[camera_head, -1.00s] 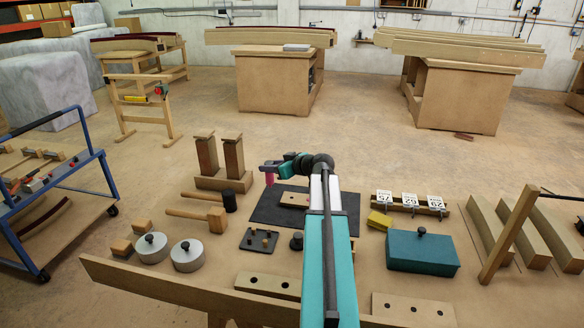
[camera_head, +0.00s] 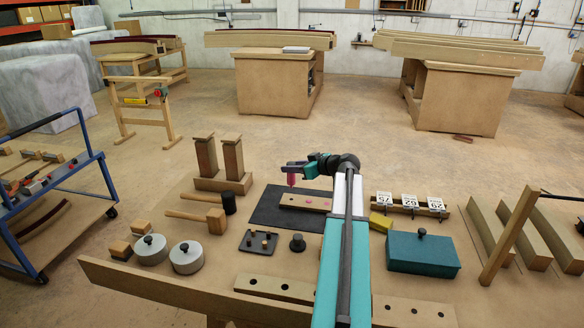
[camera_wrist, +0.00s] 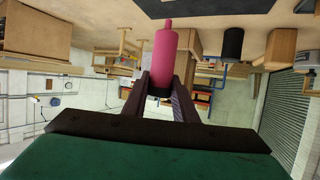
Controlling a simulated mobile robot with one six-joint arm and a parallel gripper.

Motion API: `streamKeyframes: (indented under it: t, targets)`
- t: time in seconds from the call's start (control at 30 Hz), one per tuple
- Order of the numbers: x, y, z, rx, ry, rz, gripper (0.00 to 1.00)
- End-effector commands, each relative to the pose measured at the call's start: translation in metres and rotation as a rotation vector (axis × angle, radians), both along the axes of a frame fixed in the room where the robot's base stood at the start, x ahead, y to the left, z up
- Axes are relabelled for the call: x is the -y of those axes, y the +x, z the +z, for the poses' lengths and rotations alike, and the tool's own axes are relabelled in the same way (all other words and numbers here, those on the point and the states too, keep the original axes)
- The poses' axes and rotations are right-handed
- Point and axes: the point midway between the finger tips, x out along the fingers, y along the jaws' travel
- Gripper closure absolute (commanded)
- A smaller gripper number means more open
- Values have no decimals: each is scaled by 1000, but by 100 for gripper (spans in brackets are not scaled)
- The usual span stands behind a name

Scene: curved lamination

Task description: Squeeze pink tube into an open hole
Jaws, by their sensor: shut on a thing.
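The pink tube (camera_head: 291,180) is held upright, nozzle down, in my gripper (camera_head: 288,167) above the left part of a wooden strip (camera_head: 290,201). The strip lies on a dark mat (camera_head: 268,213). Pink spots (camera_head: 311,202) show on the strip, toward its middle and right. Whether a hole under the nozzle is open is too small to tell. In the wrist view the pink tube (camera_wrist: 164,55) sits between the two fingers of my gripper (camera_wrist: 161,85), with its narrow nozzle pointing up in the picture. A gap shows between nozzle and strip.
Two wooden posts (camera_head: 233,158) and mallets (camera_head: 215,218) stand or lie left of the mat. Grey lidded pots (camera_head: 187,260), a pegged dark plate (camera_head: 258,242) and a black knob (camera_head: 297,244) are nearer. A teal box (camera_head: 423,255), yellow block (camera_head: 380,221) and numbered cards (camera_head: 410,201) are right.

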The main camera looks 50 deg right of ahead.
Motion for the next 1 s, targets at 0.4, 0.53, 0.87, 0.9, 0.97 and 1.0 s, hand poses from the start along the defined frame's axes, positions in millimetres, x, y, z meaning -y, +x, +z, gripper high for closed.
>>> streamKeyframes:
  t: [0.4, 0.53, 0.87, 0.9, 0.97, 1.0]
  targets:
    - [-1, 0, -27, -1, 0, 1, 83]
    - [-1, 1, -36, 0, 1, 1, 83]
    - [-1, 1, -44, 1, 0, 0, 83]
    - [-1, 1, -44, 1, 0, 1, 83]
    - [-1, 1, -44, 1, 0, 1, 83]
    - [-1, 1, -44, 1, 0, 1, 83]
